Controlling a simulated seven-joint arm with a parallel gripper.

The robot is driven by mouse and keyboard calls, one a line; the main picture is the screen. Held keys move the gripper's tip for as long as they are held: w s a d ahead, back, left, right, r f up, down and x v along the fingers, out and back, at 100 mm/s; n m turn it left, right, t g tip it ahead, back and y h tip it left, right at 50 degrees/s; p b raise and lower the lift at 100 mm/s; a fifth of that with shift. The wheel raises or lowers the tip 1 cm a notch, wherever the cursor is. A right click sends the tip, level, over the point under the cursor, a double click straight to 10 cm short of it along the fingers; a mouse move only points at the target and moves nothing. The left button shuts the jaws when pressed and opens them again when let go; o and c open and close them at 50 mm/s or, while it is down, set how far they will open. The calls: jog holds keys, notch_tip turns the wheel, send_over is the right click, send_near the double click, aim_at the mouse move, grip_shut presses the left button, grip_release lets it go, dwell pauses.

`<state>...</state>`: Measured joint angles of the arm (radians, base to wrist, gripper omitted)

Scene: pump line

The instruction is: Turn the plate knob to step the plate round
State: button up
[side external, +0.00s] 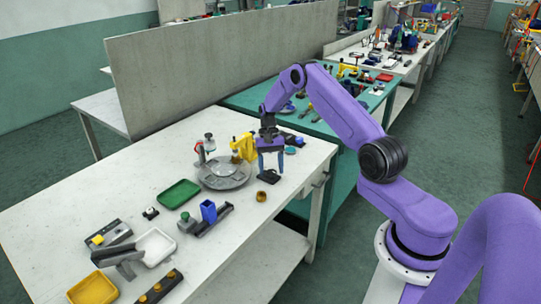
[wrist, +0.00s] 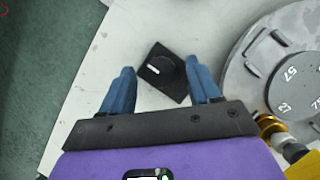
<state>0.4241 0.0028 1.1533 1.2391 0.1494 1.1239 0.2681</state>
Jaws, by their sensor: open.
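The plate knob (wrist: 160,72) is a black round knob with a white mark, on a black square base. It also shows in the side external view (side external: 268,177), on the white bench close to its right edge. My gripper (wrist: 160,66) is open above the knob, with one blue finger to each side of it in the wrist view. In the side external view my gripper (side external: 269,171) points down over the knob. Whether the fingers touch the knob I cannot tell.
A yellow fixture (side external: 243,148) stands behind the plate, and a red and grey post (side external: 206,148) beside it. A brass ring (side external: 261,196) lies in front of the knob. A green tray (side external: 178,195) and a blue holder (side external: 208,211) are further left.

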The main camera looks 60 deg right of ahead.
jog(key=v, duration=1.7)
jog(key=shift+r, duration=0.1)
